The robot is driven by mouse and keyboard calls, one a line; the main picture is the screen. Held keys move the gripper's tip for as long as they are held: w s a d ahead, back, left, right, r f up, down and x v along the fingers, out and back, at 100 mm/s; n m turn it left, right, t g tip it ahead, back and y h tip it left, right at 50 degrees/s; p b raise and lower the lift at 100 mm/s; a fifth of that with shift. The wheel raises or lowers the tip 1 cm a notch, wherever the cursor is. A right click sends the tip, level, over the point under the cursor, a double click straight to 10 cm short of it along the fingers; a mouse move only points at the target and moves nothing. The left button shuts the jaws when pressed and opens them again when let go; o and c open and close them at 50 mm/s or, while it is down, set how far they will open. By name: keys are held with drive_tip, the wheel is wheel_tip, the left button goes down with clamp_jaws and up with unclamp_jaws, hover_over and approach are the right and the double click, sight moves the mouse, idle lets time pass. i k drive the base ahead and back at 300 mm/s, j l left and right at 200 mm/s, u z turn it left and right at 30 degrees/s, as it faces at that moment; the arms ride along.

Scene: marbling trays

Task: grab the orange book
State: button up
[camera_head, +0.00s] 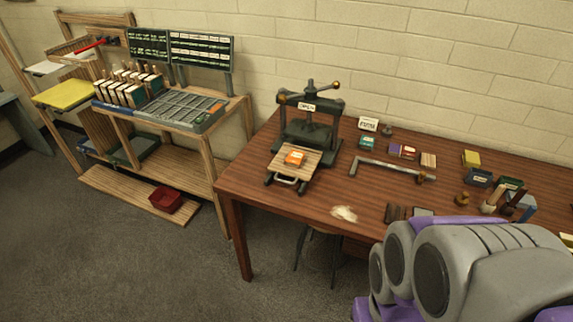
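A small orange book (294,158) lies flat on the light wooden bed of a dark metal press, with a pale label on its top. The press (307,128) stands at the left end of the brown wooden table and carries an "OPEN" sign. The book lies at the front of the press, with its top uncovered. My gripper is not in view. Grey and purple parts of my own body fill the lower right and hide part of the table.
On the brown table (330,192) are a green book (366,142), a metal bar (385,169), a pale powder patch (344,213), and several small blocks and books to the right. A wooden shelf unit with a red bin (165,199) stands left. Grey floor before the table is open.

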sight(295, 159)
drive_tip(key=i+l+z, duration=0.15)
drive_tip(key=i+l, duration=0.95)
drive_tip(key=l, duration=0.15)
